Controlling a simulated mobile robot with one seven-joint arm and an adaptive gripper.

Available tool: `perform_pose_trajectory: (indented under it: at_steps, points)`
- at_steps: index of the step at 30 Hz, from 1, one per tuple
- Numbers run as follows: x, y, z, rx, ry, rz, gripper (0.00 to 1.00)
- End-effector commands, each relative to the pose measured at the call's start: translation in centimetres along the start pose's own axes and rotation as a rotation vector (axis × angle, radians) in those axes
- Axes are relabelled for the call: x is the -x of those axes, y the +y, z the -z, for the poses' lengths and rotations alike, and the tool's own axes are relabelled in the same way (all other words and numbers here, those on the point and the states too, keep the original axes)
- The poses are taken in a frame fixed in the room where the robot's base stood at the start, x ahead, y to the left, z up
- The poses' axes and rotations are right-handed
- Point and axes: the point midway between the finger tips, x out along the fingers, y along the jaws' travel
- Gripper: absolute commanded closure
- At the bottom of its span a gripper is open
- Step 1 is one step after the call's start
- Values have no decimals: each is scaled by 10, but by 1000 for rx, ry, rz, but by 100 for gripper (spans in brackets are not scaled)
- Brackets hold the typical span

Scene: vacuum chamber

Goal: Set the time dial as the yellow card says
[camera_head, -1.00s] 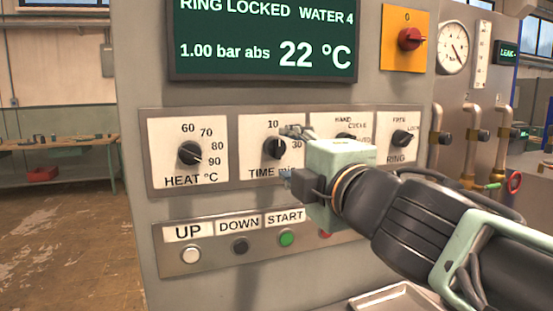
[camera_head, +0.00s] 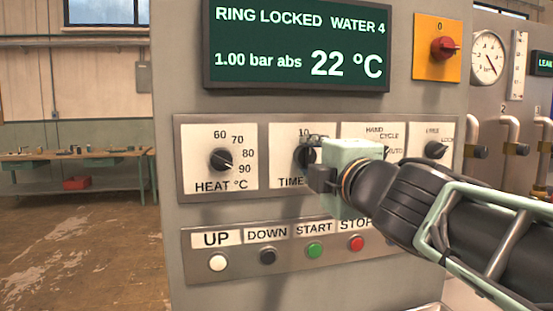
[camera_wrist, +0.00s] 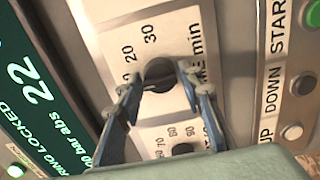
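The time dial (camera_head: 305,157) is a black knob on a white plate, partly behind my gripper (camera_head: 318,140) in the head view. The 10 shows above it, but its pointer setting is hard to read. In the wrist view the dial (camera_wrist: 158,75) lies between the two fingertips of my gripper (camera_wrist: 160,78), with 20 and 30 printed beyond it. The fingers stand apart, one on each side of the knob. I cannot tell whether they touch it. The yellow card is not in view.
The heat dial (camera_head: 221,160) sits left of the time dial; the ring dial (camera_head: 436,150) is at the right. Below are the UP (camera_head: 218,263), DOWN (camera_head: 268,256), START (camera_head: 314,250) and STOP (camera_head: 357,243) buttons. The display (camera_head: 298,50) reads ring locked, 22 °C.

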Motion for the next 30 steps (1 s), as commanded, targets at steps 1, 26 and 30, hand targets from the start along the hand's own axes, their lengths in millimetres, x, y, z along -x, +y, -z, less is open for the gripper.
perform_pose_trajectory:
  at_steps: [1, 26, 30]
  points:
    - [0, 0, 0, 0, 0, 0, 74]
    - [0, 1, 1, -252, 3, 0, 96]
    - [0, 1, 1, -372, 3, 0, 96]
